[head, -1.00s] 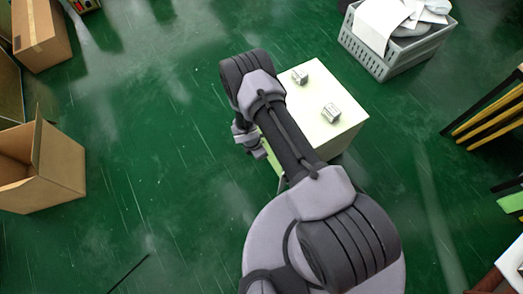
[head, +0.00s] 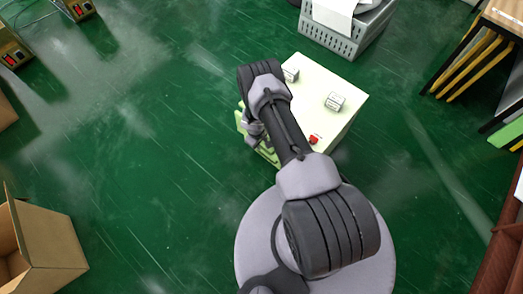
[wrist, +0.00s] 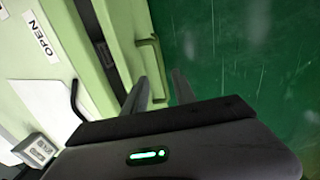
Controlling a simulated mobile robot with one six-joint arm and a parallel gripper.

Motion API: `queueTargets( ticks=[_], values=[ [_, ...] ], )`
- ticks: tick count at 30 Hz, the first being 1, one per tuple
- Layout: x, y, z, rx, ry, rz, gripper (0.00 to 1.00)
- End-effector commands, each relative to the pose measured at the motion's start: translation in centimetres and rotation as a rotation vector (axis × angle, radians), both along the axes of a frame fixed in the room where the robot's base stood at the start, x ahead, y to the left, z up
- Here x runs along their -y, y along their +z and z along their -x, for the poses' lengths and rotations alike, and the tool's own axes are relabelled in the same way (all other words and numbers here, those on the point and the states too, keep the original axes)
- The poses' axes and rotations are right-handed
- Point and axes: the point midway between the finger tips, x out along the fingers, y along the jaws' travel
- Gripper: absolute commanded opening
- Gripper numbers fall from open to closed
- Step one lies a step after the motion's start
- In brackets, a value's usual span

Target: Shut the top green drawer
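The pale green cabinet (head: 318,88) stands right of my arm in the head view. A green drawer (head: 268,153) sticks out from its left side, partly hidden by my arm. In the wrist view, the drawer front (wrist: 127,35) with its green handle (wrist: 154,42) stands out from the cabinet, with a dark gap behind it. My gripper (wrist: 161,78) seems open, its fingertips apart near the handle's lower end. I cannot tell whether they touch it. In the head view my gripper is mostly hidden beside the drawer.
Two small grey-white boxes, one clear at the right (head: 335,101), and a red knob (head: 314,139) are on the cabinet top. A grey crate (head: 342,36) is behind it. A cardboard box (head: 45,240) lies at the left. The green floor left of the cabinet is clear.

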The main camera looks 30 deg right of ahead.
Motion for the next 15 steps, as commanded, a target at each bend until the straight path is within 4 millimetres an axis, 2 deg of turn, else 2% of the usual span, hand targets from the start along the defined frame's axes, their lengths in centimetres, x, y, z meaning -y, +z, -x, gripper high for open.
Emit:
queueTargets(
  ticks=[1, 6, 15],
  values=[
    [0.2, -2.0, 0.0, -0.001, -0.001, 0.0, 0.33],
    [0.7, -4.5, -0.2, 0.0, 0.0, 0.0, 0.33],
    [0.9, -5.2, -0.4, -0.001, 0.001, 0.0, 0.33]
  ],
)
